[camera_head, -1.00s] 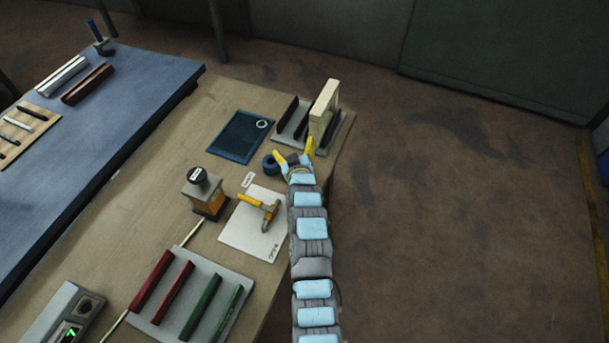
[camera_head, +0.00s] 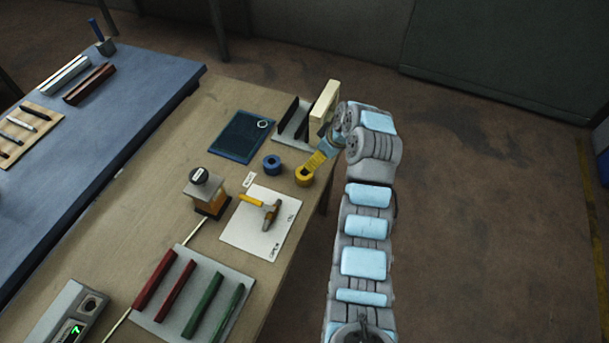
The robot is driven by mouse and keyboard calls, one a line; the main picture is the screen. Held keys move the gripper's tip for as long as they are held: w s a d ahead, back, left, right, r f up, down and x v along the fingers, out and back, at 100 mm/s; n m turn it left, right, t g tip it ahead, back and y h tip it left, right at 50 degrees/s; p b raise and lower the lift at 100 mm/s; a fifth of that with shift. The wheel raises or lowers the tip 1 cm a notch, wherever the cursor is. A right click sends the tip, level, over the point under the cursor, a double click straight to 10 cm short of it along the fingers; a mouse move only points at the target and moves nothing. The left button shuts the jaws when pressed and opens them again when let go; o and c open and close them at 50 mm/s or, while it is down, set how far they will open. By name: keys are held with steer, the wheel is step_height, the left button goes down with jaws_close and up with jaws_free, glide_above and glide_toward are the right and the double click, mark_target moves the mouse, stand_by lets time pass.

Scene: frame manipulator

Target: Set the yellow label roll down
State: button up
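The yellow label roll (camera_head: 304,177) is at the right edge of the wooden table, just right of the blue roll (camera_head: 271,164). Its hollow centre faces up. I cannot tell whether it rests on the table or is slightly above it. My gripper (camera_head: 312,166) comes in from the upper right. Its yellow fingers reach down to the roll's far rim and appear to touch it. The fingers overlap in this view, so their gap is hidden and I cannot tell whether they grip the roll.
A cream upright block (camera_head: 324,103) stands close behind my wrist, by a rack of dark bars (camera_head: 287,112). A blue mat (camera_head: 240,137) lies to the left. A hammer (camera_head: 268,212) lies on a white sheet (camera_head: 244,234) in front. A stamp-like device (camera_head: 205,192) stands left.

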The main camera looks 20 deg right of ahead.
mark_target(306, 173)
steer(key=shift+g, duration=0.3)
steer(key=shift+s+x, duration=0.15)
steer(key=shift+x, duration=2.7)
steer(key=shift+s+x, duration=0.2)
steer(key=shift+x, duration=2.6)
steer(key=shift+a+f, duration=0.15)
steer(key=shift+a, duration=0.05)
steer(key=shift+w+f, duration=0.1)
steer(key=shift+w, duration=0.1)
steer(key=shift+w+f, duration=0.1)
steer(key=shift+f, duration=0.45)
steer(key=shift+w+a+f+b, duration=0.1)
steer(key=shift+w+f+b, duration=0.3)
steer(key=shift+f+b, duration=0.3)
steer(key=b+x, duration=0.2)
steer(key=b, duration=0.1)
steer(key=shift+a, duration=0.1)
